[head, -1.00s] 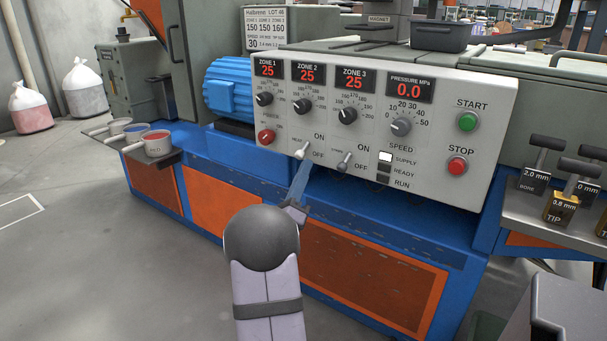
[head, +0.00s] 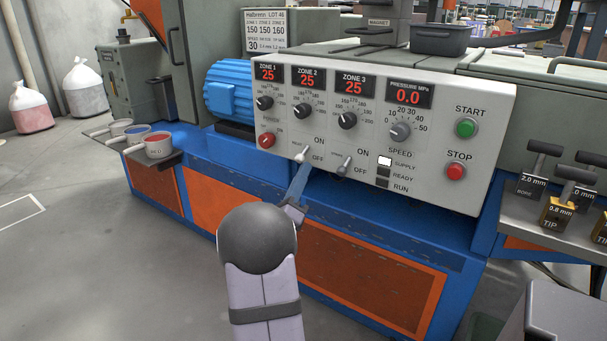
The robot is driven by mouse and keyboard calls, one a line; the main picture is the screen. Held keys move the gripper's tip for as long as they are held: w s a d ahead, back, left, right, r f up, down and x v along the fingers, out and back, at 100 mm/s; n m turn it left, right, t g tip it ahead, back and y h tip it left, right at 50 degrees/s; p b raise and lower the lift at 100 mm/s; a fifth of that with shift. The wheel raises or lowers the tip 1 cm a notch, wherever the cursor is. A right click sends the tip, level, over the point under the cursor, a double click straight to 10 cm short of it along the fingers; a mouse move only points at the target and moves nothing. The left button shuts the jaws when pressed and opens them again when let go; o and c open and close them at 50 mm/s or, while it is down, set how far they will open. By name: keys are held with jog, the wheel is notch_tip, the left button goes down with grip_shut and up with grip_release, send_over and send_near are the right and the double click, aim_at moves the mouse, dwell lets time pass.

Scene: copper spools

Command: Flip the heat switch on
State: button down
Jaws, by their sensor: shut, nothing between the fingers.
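The heat switch (head: 301,154) is a small pale toggle lever low on the grey control panel (head: 440,190), below the Zone 1 and Zone 2 dials, with ON above and OFF below at its right. Its lever slants, and I cannot tell its position for certain. My gripper (head: 304,169) is shut and empty. Its narrow blue-grey fingers point up at the panel, with the tip just below the heat switch. I cannot tell whether the tip touches it.
A similar toggle (head: 344,166) stands just right of the heat switch. A red knob (head: 267,140) is to its left. The supply lamp (head: 385,161) is white; ready and run are dark. Red and blue cups (head: 158,145) stand at the left, tools (head: 533,180) at the right.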

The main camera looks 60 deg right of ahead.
aim_at(299, 161)
jog(key=shift+a+r, duration=0.1)
jog(key=shift+r, duration=0.15)
jog(key=r+y+p, duration=0.1)
jog(key=y+p, duration=0.1)
jog(key=p, duration=0.2)
jog(key=a+r+m+g+y+p, duration=0.1)
jog(key=r+y+p, duration=0.1)
jog(key=p, duration=0.3)
jog(key=r+y+p, duration=0.2)
jog(key=y+p, duration=0.1)
jog(key=p, duration=0.2)
jog(key=shift+a+r+m+g, duration=0.2)
jog(key=shift+m+g, duration=0.1)
jog(key=shift+f+y, duration=0.2)
jog(key=shift+y, duration=0.1)
jog(key=shift+f, duration=0.35)
jog(key=shift+f+b, duration=0.1)
jog(key=shift+b, duration=0.25)
